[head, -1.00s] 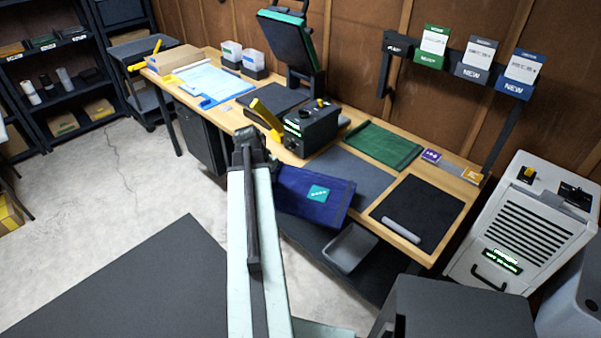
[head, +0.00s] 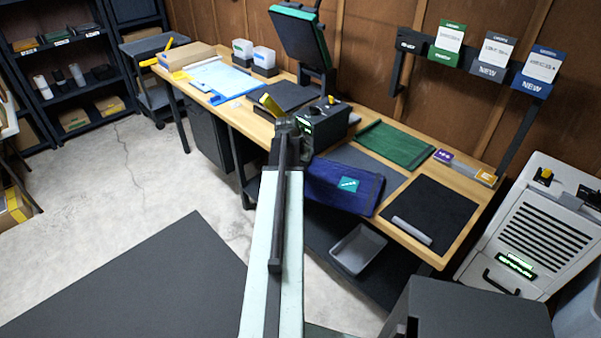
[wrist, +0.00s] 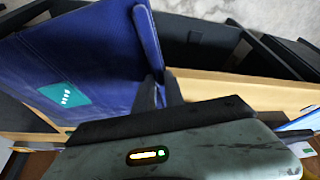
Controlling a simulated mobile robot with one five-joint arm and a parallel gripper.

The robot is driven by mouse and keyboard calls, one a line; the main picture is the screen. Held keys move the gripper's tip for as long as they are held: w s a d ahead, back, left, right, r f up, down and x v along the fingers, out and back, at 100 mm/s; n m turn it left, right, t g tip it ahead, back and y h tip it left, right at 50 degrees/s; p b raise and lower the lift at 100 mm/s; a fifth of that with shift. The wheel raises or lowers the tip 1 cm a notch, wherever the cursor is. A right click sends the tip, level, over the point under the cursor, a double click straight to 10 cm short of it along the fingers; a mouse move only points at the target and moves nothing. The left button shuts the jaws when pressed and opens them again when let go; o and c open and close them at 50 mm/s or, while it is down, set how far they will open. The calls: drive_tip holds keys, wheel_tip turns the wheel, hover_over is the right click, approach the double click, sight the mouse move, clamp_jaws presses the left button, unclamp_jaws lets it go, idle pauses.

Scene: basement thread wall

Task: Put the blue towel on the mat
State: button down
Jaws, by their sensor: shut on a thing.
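The blue towel (head: 329,188), with a teal label, hangs from my gripper in front of the table's near edge and overlaps that edge in the head view. In the wrist view the towel (wrist: 112,50) fills the upper left, with the dark fingertips (wrist: 160,92) shut on its edge. My gripper is mostly hidden behind my arm in the head view. A grey mat (head: 368,160) lies on the table behind the towel, partly covered by it in the picture. A black mat (head: 447,205) with a grey bar on it lies to the right.
A green towel (head: 397,146) lies behind the grey mat. A dark control box (head: 322,122) with a yellow lever and the press (head: 303,42) stand left of it. A grey tray (head: 358,249) sits below the table. A white vented cabinet (head: 530,225) stands at right.

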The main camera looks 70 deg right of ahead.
drive_tip(key=shift+f+b, duration=0.3)
drive_tip(key=shift+f, duration=0.5)
drive_tip(key=shift+r, duration=0.2)
drive_tip(key=shift+f, duration=0.15)
drive_tip(key=c, duration=1.4)
unclamp_jaws()
drive_tip(key=p+v, duration=1.1)
drive_tip(key=v, duration=0.1)
